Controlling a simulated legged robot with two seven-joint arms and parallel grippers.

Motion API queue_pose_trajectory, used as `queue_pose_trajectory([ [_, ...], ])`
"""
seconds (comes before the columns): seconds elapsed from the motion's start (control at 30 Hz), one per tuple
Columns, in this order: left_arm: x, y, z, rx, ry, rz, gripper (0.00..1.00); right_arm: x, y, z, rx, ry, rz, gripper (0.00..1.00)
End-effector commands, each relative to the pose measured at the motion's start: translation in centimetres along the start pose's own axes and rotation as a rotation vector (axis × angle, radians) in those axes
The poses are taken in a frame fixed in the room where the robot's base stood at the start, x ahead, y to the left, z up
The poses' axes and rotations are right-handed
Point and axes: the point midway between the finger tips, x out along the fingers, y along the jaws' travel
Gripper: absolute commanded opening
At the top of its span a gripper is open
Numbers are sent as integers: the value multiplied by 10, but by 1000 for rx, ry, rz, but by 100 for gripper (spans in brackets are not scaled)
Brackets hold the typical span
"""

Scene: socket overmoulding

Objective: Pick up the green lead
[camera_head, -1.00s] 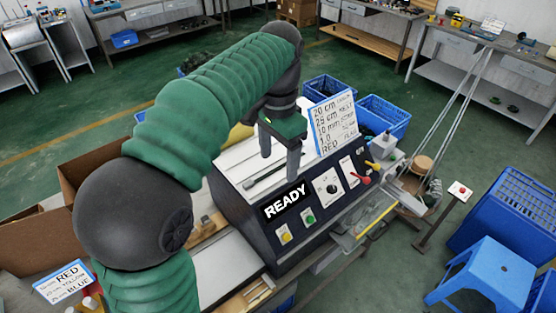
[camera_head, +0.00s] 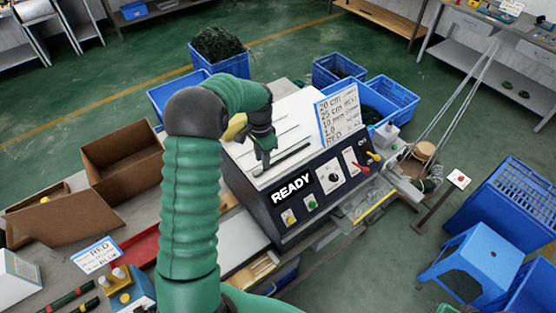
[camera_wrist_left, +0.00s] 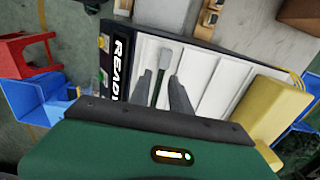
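The green lead (camera_head: 290,158) is a dark green rod with a grey end, lying on the pale, slotted top of the dark machine (camera_head: 232,190). My left gripper (camera_head: 264,161) points down at the lead's left end, near the machine top. In the left wrist view, the lead (camera_wrist_left: 161,76) shows between my two spread fingers, closer to the left one. The fingers look open, with a gap on the right side of the lead. The part of the lead nearest my palm is hidden. My right gripper is not in view.
The machine's front has a READY display (camera_head: 293,188), buttons and knobs. A label board (camera_head: 339,118) stands behind it. Cardboard boxes (camera_head: 122,160) and a red tray (camera_head: 140,245) are at left; blue crates (camera_head: 390,97) stand behind.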

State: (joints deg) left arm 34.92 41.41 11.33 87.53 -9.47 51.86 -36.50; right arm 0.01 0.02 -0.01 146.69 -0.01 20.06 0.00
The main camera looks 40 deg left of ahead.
Motion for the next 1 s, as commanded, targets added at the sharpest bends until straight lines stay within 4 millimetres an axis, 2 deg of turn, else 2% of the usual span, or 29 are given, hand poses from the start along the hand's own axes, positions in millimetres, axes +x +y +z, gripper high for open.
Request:
queue_pose_trajectory([
  [0.03, 3, 1, 2, -1, -5, 6, 24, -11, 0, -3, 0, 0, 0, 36],
  [0.13, 20, 0, 3, -1, -5, 6, 24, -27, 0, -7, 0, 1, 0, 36],
  [0.2, 34, 0, 2, -1, -3, 4, 24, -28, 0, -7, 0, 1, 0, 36],
  [0.3, 44, -1, 2, -1, -2, 1, 24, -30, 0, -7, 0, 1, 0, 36],
  [0.47, 46, -1, 2, -1, -1, -1, 24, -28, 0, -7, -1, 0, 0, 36],
  [0.67, 46, 0, 1, 0, -2, -1, 0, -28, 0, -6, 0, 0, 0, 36],
  [1.0, 46, -1, 2, -1, -1, 0, 0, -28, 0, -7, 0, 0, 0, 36],
])
